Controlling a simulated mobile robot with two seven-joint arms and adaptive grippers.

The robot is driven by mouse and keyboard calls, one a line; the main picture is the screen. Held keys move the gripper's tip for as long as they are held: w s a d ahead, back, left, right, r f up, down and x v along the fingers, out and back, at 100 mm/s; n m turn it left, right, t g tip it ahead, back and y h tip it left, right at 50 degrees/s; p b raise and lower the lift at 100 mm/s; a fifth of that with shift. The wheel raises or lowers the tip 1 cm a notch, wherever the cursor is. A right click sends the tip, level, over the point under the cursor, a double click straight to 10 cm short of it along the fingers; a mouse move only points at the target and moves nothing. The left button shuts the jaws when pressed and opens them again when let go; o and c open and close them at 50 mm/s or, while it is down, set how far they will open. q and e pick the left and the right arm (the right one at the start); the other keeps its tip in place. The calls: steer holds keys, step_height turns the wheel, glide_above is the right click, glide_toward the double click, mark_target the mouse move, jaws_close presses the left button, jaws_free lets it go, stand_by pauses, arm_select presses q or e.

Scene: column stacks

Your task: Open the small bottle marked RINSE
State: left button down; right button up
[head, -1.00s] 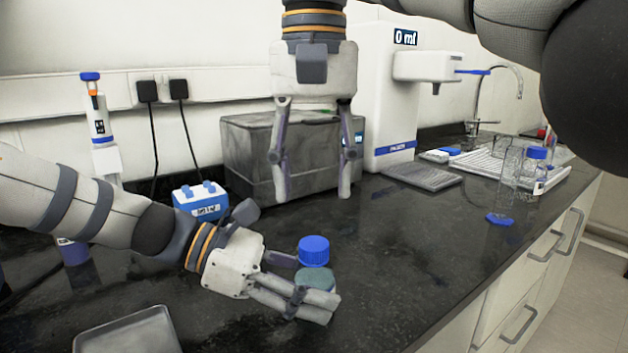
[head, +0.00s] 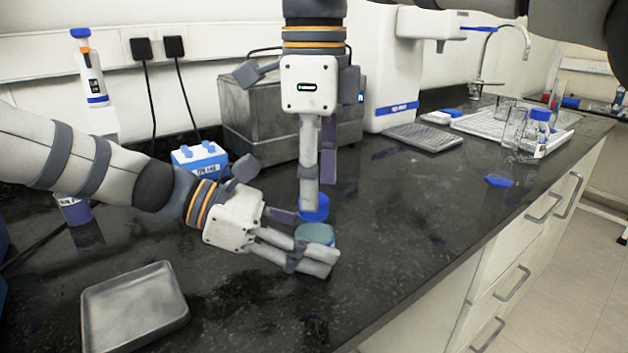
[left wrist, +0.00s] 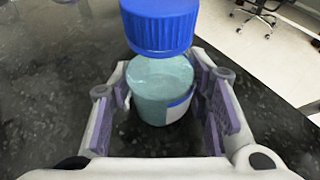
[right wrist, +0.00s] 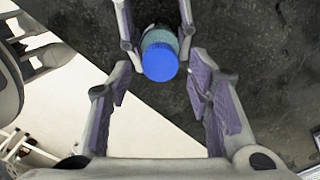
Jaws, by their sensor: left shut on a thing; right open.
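A small bottle (left wrist: 160,88) with teal liquid and a ribbed blue cap (left wrist: 160,25) stands upright between my left gripper's fingers in the left wrist view. Its marking is not readable. In the head view, my left gripper (head: 310,262) is shut on the bottle body (head: 315,234) just over the bench, with the cap above the fingers. My right gripper (head: 315,200) is open, pointing down, and one finger partly covers the cap in the head view. In the right wrist view, the cap (right wrist: 160,62) appears between the fingertips (right wrist: 162,70), with gaps on both sides.
An empty metal tray (head: 100,316) lies at the front left. A grey box (head: 255,115) and a blue-and-white rack (head: 200,160) stand behind. A blue piece (head: 499,181) lies on the right of the bench, near a draining rack (head: 480,122) with glassware.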

steer(key=shift+f, duration=1.05)
